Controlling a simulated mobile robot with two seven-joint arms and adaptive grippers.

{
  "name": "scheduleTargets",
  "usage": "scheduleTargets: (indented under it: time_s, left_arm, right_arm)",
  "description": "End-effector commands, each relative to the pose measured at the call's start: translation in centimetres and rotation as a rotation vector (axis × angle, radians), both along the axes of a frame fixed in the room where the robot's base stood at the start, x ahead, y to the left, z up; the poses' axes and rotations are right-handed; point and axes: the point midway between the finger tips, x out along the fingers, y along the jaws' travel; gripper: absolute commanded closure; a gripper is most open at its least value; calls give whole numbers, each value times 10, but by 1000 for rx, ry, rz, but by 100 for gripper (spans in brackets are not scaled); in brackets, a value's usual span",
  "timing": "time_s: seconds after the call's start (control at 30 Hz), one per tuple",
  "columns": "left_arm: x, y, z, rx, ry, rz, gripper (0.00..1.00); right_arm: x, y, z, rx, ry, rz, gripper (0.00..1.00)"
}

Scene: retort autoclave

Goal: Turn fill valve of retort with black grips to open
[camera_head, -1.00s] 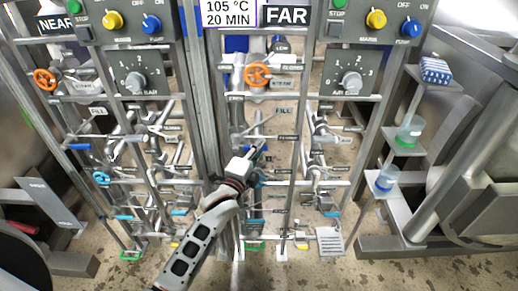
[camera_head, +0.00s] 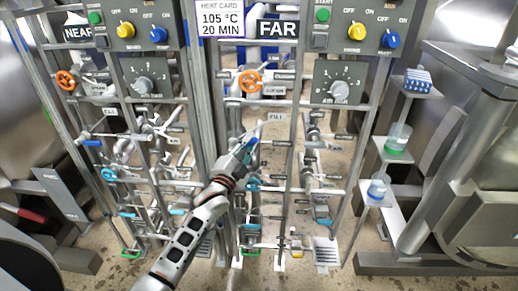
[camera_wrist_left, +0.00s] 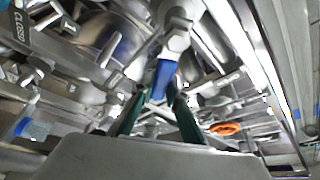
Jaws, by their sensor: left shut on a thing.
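The far panel, under the FAR sign (camera_head: 277,28), has a FILL label (camera_head: 277,117) on its pipework. The fill valve's blue handle (camera_wrist_left: 163,77) shows clearly in the left wrist view, below a pale metal valve body (camera_wrist_left: 177,35). My left gripper (camera_head: 252,146) is at this valve, just below and left of the FILL label. Its green-lined fingers (camera_wrist_left: 158,108) are shut on the blue handle, one on each side. In the head view the gripper hides most of the handle. My right gripper is in neither view. I cannot make out black grips.
The NEAR panel (camera_head: 78,33) stands left, with similar pipes and a blue-handled valve (camera_head: 92,143). An orange handwheel (camera_head: 249,81) is above my gripper. Frame posts and pipes crowd the arm. Shelves with bottles (camera_head: 397,138) stand right. A red grip (camera_head: 33,216) shows far left.

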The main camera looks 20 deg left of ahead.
Motion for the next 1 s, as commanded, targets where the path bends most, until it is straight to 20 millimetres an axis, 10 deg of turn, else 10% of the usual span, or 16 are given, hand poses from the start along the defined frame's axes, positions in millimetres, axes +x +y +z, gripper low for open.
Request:
scheduleTargets:
  time_s: [1.0]
  left_arm:
    - [-15,59,39,-864,-252,1,100]
  right_arm:
    - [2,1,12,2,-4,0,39]
